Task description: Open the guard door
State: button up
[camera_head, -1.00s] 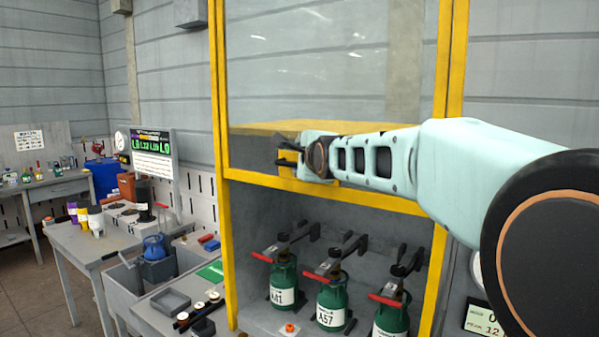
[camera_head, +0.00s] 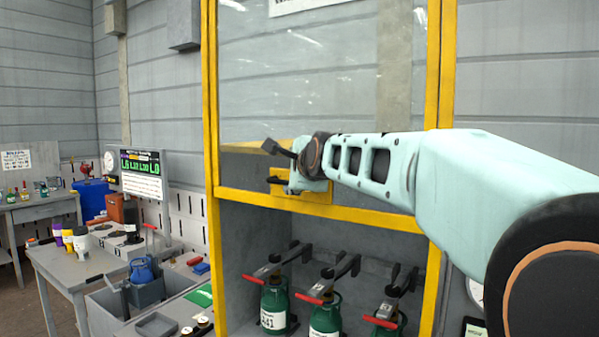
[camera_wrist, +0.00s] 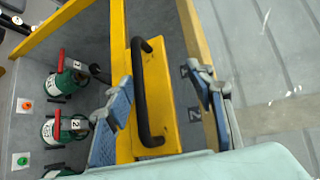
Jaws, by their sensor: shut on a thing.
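The guard door is a clear pane in a yellow frame; its bottom bar (camera_head: 370,216) runs across the cabinet front above the green cylinders. A yellow plate (camera_head: 318,196) on that bar carries a black bar handle (camera_wrist: 142,95), seen full length in the wrist view. My gripper (camera_head: 274,164) is at the handle, with its fingers on either side of it in the wrist view (camera_wrist: 160,82). It is shut on the handle, though the exact contact is hard to see. My wrist hides part of the plate in the head view.
Below the door bar the cabinet is open and holds green cylinders (camera_head: 325,318) with red-handled valves. A yellow post (camera_head: 210,110) stands at the left. A bench (camera_head: 70,248) with bottles and a display (camera_head: 141,170) is further left.

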jog(key=s+r+b, duration=0.1)
jog(key=s+d+r+b, duration=0.1)
jog(key=shift+r+t, duration=0.35)
jog(key=shift+t, duration=0.05)
jog(key=shift+c, duration=0.4)
jog(key=b+v, duration=0.6)
jog(key=v, duration=0.3)
jog(key=shift+s, duration=0.25)
jog(key=shift+a, duration=0.1)
